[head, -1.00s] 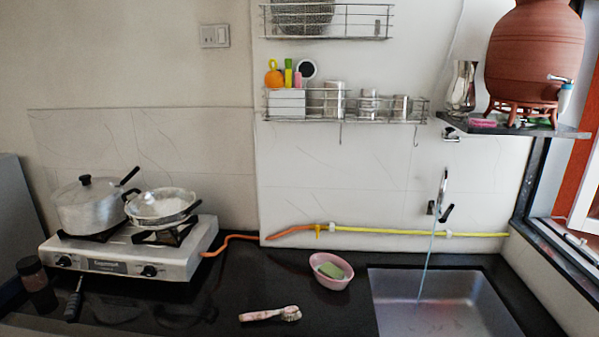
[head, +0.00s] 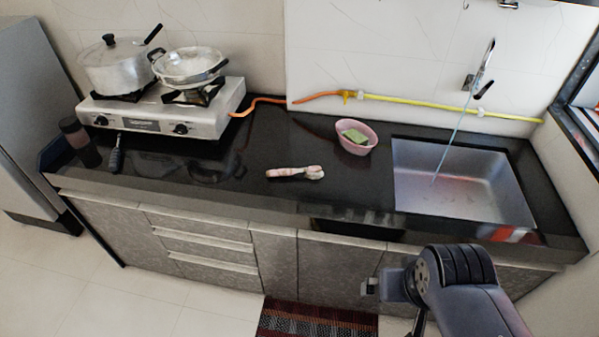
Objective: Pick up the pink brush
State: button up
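The pink brush (head: 296,173) lies flat on the black countertop (head: 225,185), between the stove and the sink. Its pink handle points left and its pale head points right. Nothing touches it. My arm shows at the lower right of the head view, in front of the cabinets and lower in the picture than the brush. My gripper (head: 371,287) seems to be at the left end of this arm, well apart from the brush. Its fingers cannot be made out clearly, and nothing is seen held in it.
A pink bowl (head: 357,138) with a green sponge (head: 354,136) stands right of the brush. The sink (head: 465,180) is further right. The stove (head: 165,115) with two pots, a dark jar (head: 80,143) and a black-handled tool (head: 116,155) are left. The counter around the brush is clear.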

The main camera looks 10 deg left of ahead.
aim_at(318, 171)
jog(key=i+j, duration=0.2)
jog(key=j, duration=0.15)
jog(key=i+j, duration=0.15)
jog(key=j, duration=0.15)
jog(key=i+j+z, duration=0.1)
jog(key=j, duration=0.25)
jog(key=i+j, duration=0.45)
jog(key=j, duration=0.25)
